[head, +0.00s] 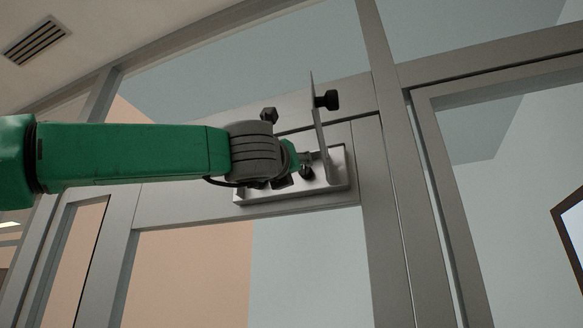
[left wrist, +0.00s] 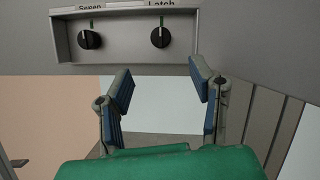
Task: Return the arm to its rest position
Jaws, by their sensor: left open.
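My left arm comes in from the left in the head view, and its gripper (head: 290,162) is in front of a silver control box on the door frame (head: 293,196), mostly hidden behind my wrist. My right gripper is not in view.
A ceiling vent (head: 36,40) is at upper left. The space below my arm looks clear.

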